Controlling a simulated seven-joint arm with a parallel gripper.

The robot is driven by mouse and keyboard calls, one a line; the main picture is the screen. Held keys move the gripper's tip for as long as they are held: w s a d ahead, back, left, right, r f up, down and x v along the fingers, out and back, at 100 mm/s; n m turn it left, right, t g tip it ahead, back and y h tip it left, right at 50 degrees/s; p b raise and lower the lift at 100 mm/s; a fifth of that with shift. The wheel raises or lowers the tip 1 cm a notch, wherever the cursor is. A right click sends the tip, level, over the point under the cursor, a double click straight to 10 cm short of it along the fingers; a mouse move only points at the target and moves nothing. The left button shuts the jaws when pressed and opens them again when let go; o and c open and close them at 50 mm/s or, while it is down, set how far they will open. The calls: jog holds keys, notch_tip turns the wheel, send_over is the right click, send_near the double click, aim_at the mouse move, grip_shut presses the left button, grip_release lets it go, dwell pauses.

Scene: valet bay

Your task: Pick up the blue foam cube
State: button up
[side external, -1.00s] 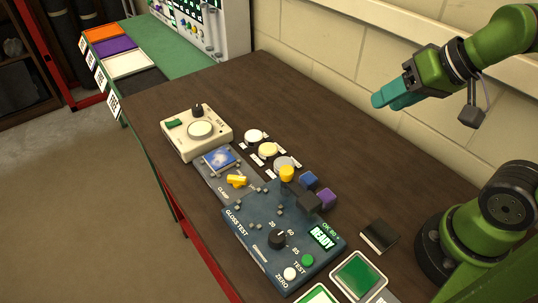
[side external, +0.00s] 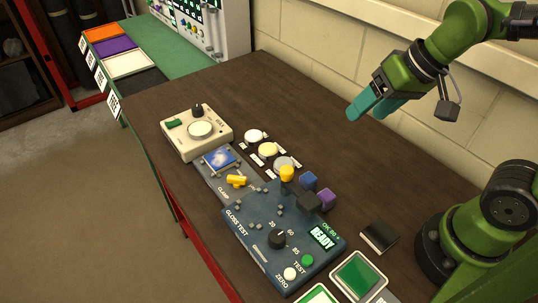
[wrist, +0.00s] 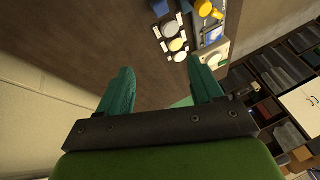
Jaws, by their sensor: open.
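In the wrist view a blue block (wrist: 159,7), probably the same cube, shows partly at the top edge. My gripper (side external: 372,112) is in the air above the table's back right, up and to the right of the cube. Its two teal fingers (wrist: 160,88) are apart with nothing between them.
The gloss tester (side external: 262,236) stands left of the cubes, with a dark block at its right edge. Several round pads (side external: 268,150) and a cream device (side external: 197,132) lie further back. A black box (side external: 379,237) sits near my base. The table's back is clear.

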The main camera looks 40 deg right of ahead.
jog(key=w+a+f+n+g+h, duration=0.2)
jog(key=w+a+f+n+g, duration=0.1)
jog(key=w+a+f+g, duration=0.3)
send_over(309, 177)
jog(key=shift+t, duration=0.4)
notch_tip(309, 177, down, 10)
jog(key=shift+w+d, duration=0.1)
jog(key=shift+d, duration=0.05)
jog(key=shift+f, duration=2.7)
jog(key=shift+c, duration=0.3)
jog(key=c, duration=1)
